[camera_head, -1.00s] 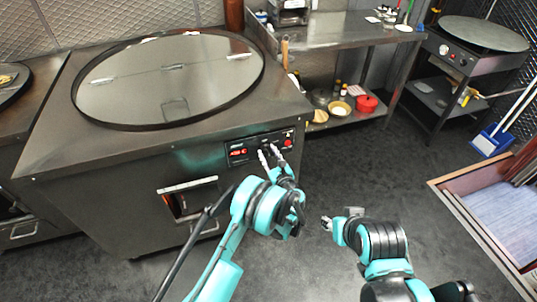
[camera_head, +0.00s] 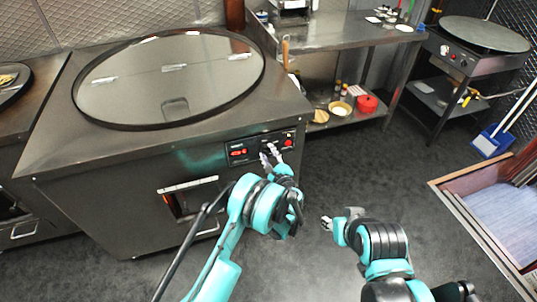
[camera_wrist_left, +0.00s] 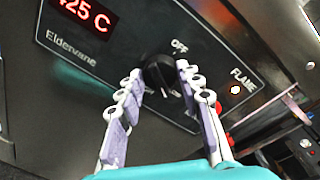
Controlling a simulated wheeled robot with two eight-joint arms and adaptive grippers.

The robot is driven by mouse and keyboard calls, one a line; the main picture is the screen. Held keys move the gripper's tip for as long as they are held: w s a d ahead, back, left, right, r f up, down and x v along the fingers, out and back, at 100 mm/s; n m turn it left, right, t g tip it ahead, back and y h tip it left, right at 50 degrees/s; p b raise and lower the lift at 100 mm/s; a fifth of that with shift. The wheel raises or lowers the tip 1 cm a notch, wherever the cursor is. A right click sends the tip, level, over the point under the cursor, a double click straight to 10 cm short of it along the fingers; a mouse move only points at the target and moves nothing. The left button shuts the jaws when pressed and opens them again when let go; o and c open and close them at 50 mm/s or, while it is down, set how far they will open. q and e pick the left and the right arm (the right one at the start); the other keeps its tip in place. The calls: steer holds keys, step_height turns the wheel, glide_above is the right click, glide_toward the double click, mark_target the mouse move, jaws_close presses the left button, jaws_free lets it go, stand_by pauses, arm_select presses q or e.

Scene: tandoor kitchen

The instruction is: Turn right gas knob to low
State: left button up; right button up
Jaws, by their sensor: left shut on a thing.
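The black gas knob (camera_wrist_left: 158,73) is on the tandoor's dark front panel (camera_wrist_left: 105,60). Its white pointer mark faces down, away from the OFF label at its upper right. My left gripper (camera_wrist_left: 160,80) has its two pale fingers on either side of the knob and is shut on it. In the head view the left gripper (camera_head: 269,154) reaches the panel from below and largely hides the knob. No second knob can be made out. My right gripper (camera_head: 340,217) hangs empty over the floor, its fingers apart.
The tandoor (camera_head: 95,170) has a round lid on top and a small handled opening (camera_head: 188,200) below the panel. A red display and a lit FLAME lamp (camera_wrist_left: 235,90) flank the knob. A steel table (camera_head: 340,32) stands behind.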

stand_by(0.4)
arm_select(q)
steer(key=o, duration=1.2)
steer(key=shift+c, duration=0.2)
steer(key=shift+s+d, duration=0.1)
steer(key=v, duration=0.7)
steer(key=shift+s, duration=0.15)
